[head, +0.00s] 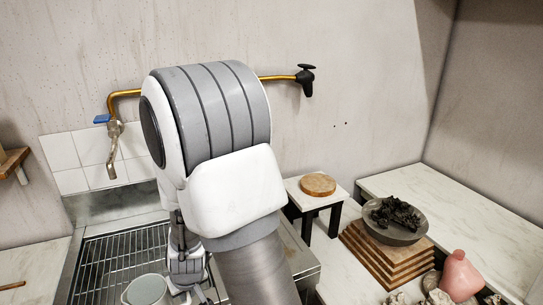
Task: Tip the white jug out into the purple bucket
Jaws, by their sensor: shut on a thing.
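A white jug (147,290) with a greyish inside shows at the bottom edge, over the sink's wire rack. Its lower part is cut off by the frame. My gripper (186,284) is at the jug's right side, shut on it, though its fingertips are small and partly hidden. The jug looks about upright, with its open top towards me. What it holds cannot be made out. I see no purple bucket in this view. My arm covers much of the middle of the picture.
The sink rack (125,255) lies under a metal tap (114,150) with a blue handle. To the right are a small white stand (338,200) with a round wooden board, stacked boards (360,255) under a dark bowl (395,236), and a pink vase (460,277).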

